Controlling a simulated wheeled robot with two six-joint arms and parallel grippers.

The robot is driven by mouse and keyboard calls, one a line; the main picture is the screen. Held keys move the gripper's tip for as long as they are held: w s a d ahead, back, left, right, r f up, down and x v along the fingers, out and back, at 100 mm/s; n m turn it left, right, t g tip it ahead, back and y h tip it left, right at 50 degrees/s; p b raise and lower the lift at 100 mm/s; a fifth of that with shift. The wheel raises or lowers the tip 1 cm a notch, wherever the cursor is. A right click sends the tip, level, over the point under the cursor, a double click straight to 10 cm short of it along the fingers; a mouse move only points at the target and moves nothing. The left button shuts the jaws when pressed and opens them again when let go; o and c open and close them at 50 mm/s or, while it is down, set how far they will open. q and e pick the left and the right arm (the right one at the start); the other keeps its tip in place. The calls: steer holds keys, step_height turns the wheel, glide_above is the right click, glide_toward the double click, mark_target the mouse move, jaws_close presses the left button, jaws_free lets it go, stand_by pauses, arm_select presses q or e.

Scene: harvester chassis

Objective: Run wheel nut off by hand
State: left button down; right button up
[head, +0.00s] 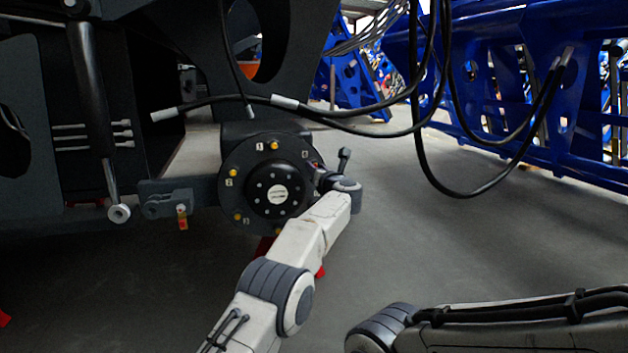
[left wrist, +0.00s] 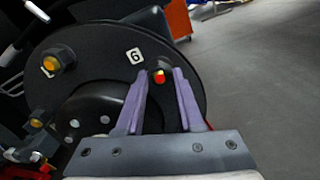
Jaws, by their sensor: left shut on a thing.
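The black wheel hub (head: 252,200) faces me on the chassis, with yellow nuts around its rim and small white number labels. One yellow nut (head: 274,146) shows at the top. My left gripper (head: 318,176) is at the hub's right edge, its fingers small and partly hidden in the head view. The hub (left wrist: 190,70) fills the background there. My right gripper is out of view.
Black hoses (head: 360,131) hang above and right of the hub. A hydraulic cylinder (head: 92,100) stands left of it. Blue frames (head: 585,150) stand at the back right. The grey floor (head: 450,240) right of the hub is clear.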

arm_select(q)
steer(key=n, duration=0.2)
steer(key=shift+d+f+n, duration=0.1)
steer(key=shift+n, duration=0.3)
steer(key=shift+c, duration=2.3)
jaws_free()
steer(key=shift+c, duration=1.1)
steer(key=b+v, duration=0.2)
steer(key=b, duration=0.2)
steer(key=shift+s, duration=0.15)
